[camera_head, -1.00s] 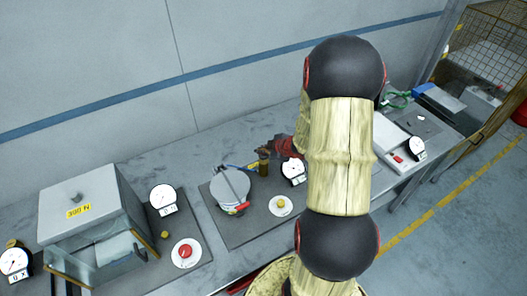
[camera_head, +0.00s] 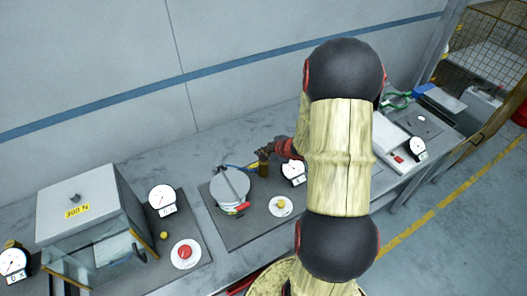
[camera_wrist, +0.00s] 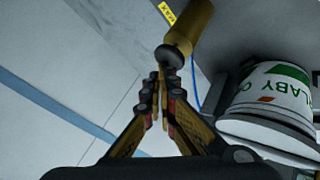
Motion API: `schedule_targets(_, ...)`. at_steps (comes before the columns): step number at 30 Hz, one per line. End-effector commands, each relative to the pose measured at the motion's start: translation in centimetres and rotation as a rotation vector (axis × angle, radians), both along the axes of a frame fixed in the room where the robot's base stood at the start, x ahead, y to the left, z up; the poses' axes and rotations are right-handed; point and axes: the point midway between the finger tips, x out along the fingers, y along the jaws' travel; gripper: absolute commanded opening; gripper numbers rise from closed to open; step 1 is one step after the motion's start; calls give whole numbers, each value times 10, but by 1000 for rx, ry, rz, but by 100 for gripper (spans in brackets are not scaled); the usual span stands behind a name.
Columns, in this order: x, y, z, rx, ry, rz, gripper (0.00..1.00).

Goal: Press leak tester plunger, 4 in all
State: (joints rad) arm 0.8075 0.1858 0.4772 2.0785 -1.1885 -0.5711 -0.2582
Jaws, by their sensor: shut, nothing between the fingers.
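The leak tester plunger is a brass cylinder (camera_head: 263,168) standing upright on a dark mat. In the wrist view the brass cylinder (camera_wrist: 193,25) ends in a dark round knob (camera_wrist: 174,53). My gripper (camera_head: 266,149) is at the top of the cylinder. In the wrist view my gripper (camera_wrist: 164,76) is shut and empty, its fingertips right at the knob. I cannot tell whether they touch it. The round grey-lidded vessel (camera_head: 231,186) stands left of the cylinder, with a blue hose between. A dial gauge (camera_head: 293,171) stands on the right.
A glass-fronted box (camera_head: 88,215) and a red button (camera_head: 185,252) are further left. A bench with a scale-like device (camera_head: 400,150) stands right, partly behind my arm.

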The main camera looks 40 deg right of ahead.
Motion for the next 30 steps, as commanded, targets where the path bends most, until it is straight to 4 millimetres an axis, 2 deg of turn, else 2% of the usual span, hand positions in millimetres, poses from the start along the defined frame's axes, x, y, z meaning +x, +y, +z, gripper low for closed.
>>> schedule_targets(8, -1, 1, 1, 2, 3, -1, 0)
schedule_targets(30, -1, 0, 41, 1, 2, 0, 0)
